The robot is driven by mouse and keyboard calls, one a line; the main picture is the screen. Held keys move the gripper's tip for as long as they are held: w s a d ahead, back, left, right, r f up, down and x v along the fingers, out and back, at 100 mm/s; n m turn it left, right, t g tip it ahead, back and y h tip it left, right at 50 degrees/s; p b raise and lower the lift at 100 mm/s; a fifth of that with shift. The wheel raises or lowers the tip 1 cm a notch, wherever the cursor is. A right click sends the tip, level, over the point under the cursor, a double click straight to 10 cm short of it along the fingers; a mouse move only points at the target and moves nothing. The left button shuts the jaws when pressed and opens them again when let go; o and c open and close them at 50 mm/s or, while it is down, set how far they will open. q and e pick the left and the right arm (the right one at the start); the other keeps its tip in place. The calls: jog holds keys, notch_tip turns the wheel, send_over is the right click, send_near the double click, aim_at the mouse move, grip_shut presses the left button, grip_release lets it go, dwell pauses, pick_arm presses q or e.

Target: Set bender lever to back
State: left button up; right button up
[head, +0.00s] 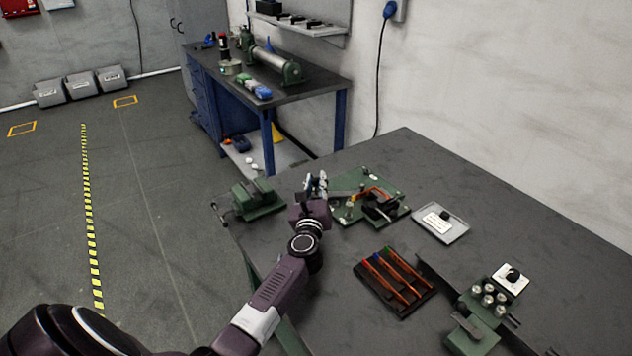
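The bender is a green plate (378,216) with dark and metal fittings, on the dark workbench. A grey bar that looks like its lever (345,194) reaches left from the plate towards my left gripper. An orange copper strip (372,191) shows on the bender. My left gripper (316,181) is at the left end of the bar, with its fingers pointing away from me. The fingers are small here, and I cannot tell whether they touch or hold the bar. My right gripper is not in view.
A green vise (256,198) sits at the bench's left edge. A dark tray with orange strips (396,282), a grey tray with a white label (441,223) and a green device with knobs (482,315) stand to the right. The bench's far right is clear.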

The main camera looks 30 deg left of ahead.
pick_arm(q)
grip_shut()
jog(key=shift+a, duration=0.1)
jog(key=shift+w+a+m+t+h, duration=0.3)
jog(key=shift+w+a+m+h, duration=0.1)
jog(key=shift+w+h, duration=0.1)
jog(key=w+m+h, duration=0.1)
jog(key=w+a+m+t+h, duration=0.1)
jog(key=h, duration=0.1)
jog(key=w+a+m+h, duration=0.1)
jog(key=w, duration=0.1)
jog(key=shift+w+h+b, duration=0.1)
jog(key=shift+h+b, duration=0.2)
jog(key=shift+b, duration=0.1)
jog(key=shift+w+m+t+h, duration=0.3)
jog(key=shift+w+m+h, duration=0.1)
jog(key=shift+w+h, duration=0.1)
jog(key=o, duration=0.7)
grip_release()
jog(key=shift+s, duration=0.1)
